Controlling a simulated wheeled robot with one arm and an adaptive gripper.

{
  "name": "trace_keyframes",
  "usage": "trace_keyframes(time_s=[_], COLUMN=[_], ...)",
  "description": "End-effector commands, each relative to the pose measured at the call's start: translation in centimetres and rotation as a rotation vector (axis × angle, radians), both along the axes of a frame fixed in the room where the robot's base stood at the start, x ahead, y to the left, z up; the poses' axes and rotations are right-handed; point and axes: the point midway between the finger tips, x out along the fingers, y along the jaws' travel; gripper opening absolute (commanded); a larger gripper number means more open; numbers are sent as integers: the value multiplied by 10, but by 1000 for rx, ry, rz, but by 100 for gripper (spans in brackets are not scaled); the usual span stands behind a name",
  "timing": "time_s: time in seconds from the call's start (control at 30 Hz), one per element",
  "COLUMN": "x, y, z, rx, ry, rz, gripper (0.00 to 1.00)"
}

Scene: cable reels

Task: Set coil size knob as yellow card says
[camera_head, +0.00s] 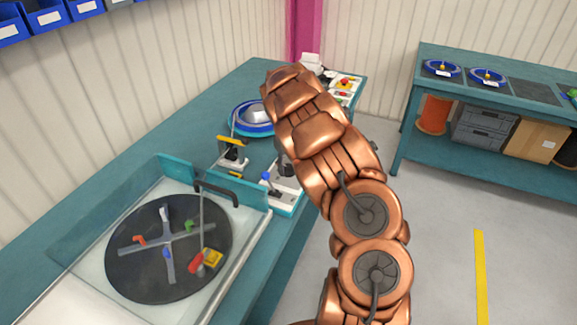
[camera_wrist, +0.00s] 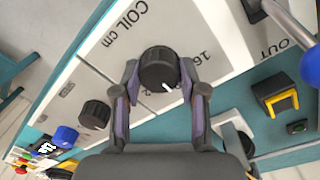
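The coil size knob (camera_wrist: 158,72) is a round black knob with a white pointer mark, on a white panel (camera_wrist: 112,52) printed "COIL cm". In the wrist view its mark points down and slightly right. A "16" shows beside it; other numbers are partly hidden by my fingers. My gripper (camera_wrist: 159,78) has one finger on each side of the knob, both close against it, and looks shut on it. In the head view my arm hides most of the panel. I cannot make out a readable yellow card in either view.
A second black knob (camera_wrist: 95,115) and a blue knob (camera_wrist: 64,137) sit lower left in the wrist view. A blue-balled lever (camera_wrist: 300,45) and a yellow-black part (camera_wrist: 281,102) are at right. A clear-walled turntable (camera_head: 128,262) stands at the bench's front left.

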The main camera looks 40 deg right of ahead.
Motion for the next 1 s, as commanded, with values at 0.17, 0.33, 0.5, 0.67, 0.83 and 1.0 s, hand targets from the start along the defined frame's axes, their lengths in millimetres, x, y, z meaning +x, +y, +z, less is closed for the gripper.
trace_keyframes(time_s=[0.17, 0.33, 0.5, 0.67, 0.83, 1.0], x=[0, 0, 0, 1, 2, 2], y=[0, 0, 1, 1, 1, 2], z=[0, 0, -1, -2, -3, -4], rx=[0, 0, 0, 2, 2, 2], ry=[0, 0, -1, -2, -2, -1], rz=[0, 0, -14, -67, -174, -323], gripper=[20, 7, 7, 7, 7, 7])
